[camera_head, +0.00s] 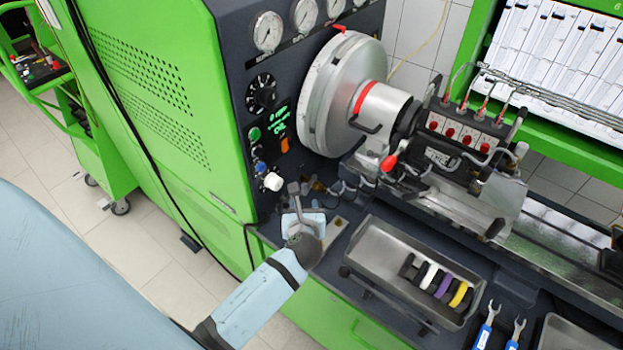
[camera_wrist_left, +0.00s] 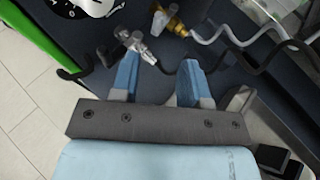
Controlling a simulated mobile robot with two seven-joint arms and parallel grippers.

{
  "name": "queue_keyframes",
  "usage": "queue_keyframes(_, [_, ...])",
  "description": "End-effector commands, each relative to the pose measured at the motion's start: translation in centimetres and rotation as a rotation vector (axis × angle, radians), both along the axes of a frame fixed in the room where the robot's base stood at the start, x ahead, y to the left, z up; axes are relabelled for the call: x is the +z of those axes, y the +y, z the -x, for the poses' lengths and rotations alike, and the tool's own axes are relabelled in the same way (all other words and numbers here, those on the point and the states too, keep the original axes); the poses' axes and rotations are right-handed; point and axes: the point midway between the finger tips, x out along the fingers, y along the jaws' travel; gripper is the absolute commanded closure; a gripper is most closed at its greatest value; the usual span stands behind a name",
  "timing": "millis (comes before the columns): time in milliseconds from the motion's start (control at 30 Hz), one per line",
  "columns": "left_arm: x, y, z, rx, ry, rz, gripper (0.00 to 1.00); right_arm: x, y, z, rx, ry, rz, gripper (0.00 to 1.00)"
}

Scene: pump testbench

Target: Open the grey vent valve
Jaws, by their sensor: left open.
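A small silver-grey valve fitting (camera_wrist_left: 135,42), which looks like the vent valve, shows in the left wrist view ahead of my left gripper (camera_wrist_left: 158,73). It lies nearer the line of the left-hand finger, beyond the fingertips and apart from them as far as I can see. The gripper's two blue fingers are open with nothing between them. In the head view my left gripper (camera_head: 300,200) is at the front of the bench below the control panel and hides most of the fittings there. I cannot tell the valve's handle position. My right gripper is not in view.
A brass fitting (camera_wrist_left: 170,20) sits beside the grey one, with a hose leading off right. A white knob (camera_head: 273,181) is on the panel close to the gripper. A metal tray (camera_head: 385,240) with coloured rings lies to the right.

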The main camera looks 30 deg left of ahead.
Motion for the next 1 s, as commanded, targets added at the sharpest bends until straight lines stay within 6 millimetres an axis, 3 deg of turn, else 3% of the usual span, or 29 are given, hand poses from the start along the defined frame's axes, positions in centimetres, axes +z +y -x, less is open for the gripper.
queue_keyframes(600, [-4.3,5.8,-8.9,0.001,-0.001,0.003,0.59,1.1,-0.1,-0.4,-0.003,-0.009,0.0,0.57])
queue_keyframes(1000, [-5.0,6.6,-10.1,0.0,-0.001,0.003,0.59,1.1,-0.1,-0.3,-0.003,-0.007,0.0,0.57])
